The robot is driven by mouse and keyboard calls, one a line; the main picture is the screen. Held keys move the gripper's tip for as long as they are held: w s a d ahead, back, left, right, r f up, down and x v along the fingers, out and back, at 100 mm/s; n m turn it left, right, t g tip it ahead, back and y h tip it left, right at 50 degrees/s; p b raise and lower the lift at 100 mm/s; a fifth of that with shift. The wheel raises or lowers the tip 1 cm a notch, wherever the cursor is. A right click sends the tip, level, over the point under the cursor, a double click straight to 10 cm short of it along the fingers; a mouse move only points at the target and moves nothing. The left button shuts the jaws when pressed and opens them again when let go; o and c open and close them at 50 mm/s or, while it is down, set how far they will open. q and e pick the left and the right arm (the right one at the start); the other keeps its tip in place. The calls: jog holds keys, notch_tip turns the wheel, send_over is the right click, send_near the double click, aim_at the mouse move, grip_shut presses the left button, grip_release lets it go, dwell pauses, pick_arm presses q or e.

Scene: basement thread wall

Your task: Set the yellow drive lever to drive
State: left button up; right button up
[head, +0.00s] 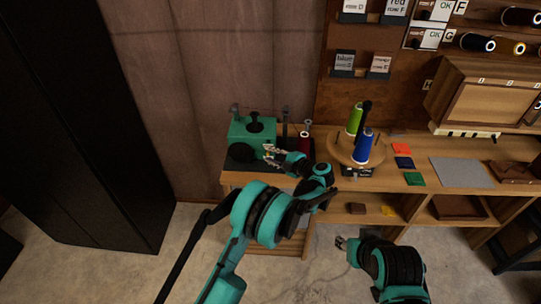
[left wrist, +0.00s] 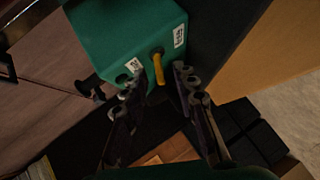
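The green machine (head: 252,133) stands on the left end of the wooden bench, with a black knob on top. Its yellow drive lever (left wrist: 158,67) sticks out of the green face in the left wrist view, between two white labels whose print I cannot read. My left gripper (head: 270,157) is at the machine's front right side. In the left wrist view its two dark fingers (left wrist: 160,78) are apart, with the lever in the gap between their tips; I see no firm contact. My right gripper (head: 342,243) hangs low in front of the bench, away from the machine, its small fingertips seemingly apart.
A round wooden stand (head: 352,150) with green and blue thread spools is right of the machine. A dark red spool (head: 305,143) stands close to my left gripper. Coloured squares and a grey mat (head: 461,172) lie further right. A black cabinet (head: 80,120) fills the left.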

pick_arm(q)
jog(key=v, duration=1.1)
jog(key=shift+s, duration=0.1)
jog(key=w+a+r+m+t+h, duration=0.1)
jog(key=w+a+r+t, duration=0.1)
jog(key=r, duration=0.5)
jog(key=w+a+r+m+t, duration=0.1)
jog(key=r+m+t, duration=0.15)
jog(key=r, duration=0.45)
jog(key=w+a+r+m+t+h, duration=0.1)
jog(key=w+a+r+t, duration=0.15)
jog(key=r, duration=0.45)
jog(key=s+r+m+t+h, duration=0.3)
jog(key=s+r+m+h, duration=0.3)
jog(key=r+m+h, duration=0.55)
jog(key=s+a+f+m+g+y, duration=0.1)
jog(key=s+a+f+g, duration=0.3)
jog(key=s+f, duration=0.4)
jog(key=s+a+f+m+g, duration=0.4)
jog(key=s+a+f, duration=0.2)
jog(key=s+f, duration=0.3)
jog(key=s+a+f+m+g+y, duration=0.1)
jog(key=s+a+f+g, duration=0.3)
jog(key=s+f, duration=0.4)
jog(key=s+a+m, duration=0.1)
jog(key=s, duration=0.6)
jog(key=shift+s+a+f+m+g+y, duration=0.2)
jog(key=shift+s+a+m+g+y, duration=0.1)
jog(key=shift+a+m+y, duration=0.1)
